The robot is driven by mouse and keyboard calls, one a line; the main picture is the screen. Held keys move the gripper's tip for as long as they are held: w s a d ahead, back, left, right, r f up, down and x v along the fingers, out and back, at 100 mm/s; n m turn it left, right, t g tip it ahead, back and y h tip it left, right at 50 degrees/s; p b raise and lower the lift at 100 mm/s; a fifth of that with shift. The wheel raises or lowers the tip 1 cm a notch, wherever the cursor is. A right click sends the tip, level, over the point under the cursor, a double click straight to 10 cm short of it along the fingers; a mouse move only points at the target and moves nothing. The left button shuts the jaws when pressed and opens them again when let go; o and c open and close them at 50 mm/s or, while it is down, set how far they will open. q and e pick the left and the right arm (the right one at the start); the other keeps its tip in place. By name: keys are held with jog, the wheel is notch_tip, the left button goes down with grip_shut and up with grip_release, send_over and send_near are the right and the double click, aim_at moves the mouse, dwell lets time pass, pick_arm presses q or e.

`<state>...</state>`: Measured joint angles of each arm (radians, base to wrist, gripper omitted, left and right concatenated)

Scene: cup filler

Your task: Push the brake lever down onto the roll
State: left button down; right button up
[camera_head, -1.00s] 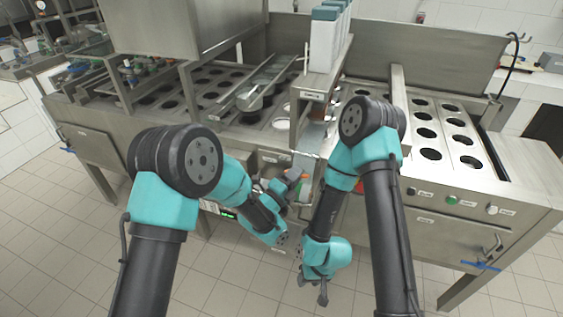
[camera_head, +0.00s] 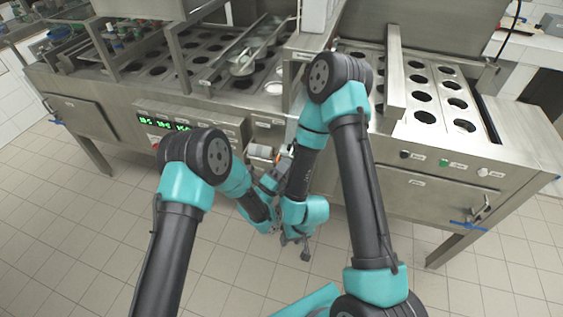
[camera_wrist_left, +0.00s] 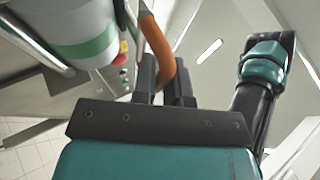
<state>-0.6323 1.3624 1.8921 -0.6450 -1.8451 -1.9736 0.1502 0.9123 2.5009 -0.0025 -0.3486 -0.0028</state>
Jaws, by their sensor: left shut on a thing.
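The brake lever (camera_wrist_left: 158,42) shows in the left wrist view as a curved orange bar running down between my gripper's fingers. My left gripper (camera_wrist_left: 168,78) is shut on it. The roll (camera_wrist_left: 75,25) is at the upper left of that view, pale with a green band, beside the lever. In the head view the roll (camera_head: 262,152) is small at the machine's front, and my left gripper (camera_head: 270,180) is just below it, partly hidden by my arms. My right gripper (camera_head: 305,250) hangs lower, away from the roll; its fingers are too small to judge.
The steel machine (camera_head: 400,170) with rows of cup holes spans the back. A panel with green displays (camera_head: 165,124) is left of the roll. A red button (camera_wrist_left: 121,58) is near the roll in the left wrist view. The tiled floor (camera_head: 100,240) in front is clear.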

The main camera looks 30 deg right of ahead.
pick_arm(q)
jog(key=shift+f, duration=0.2)
jog(key=c, duration=1.5)
grip_release()
jog(key=v, duration=1.7)
jog(key=shift+s+a, duration=0.1)
jog(key=shift+a, duration=0.1)
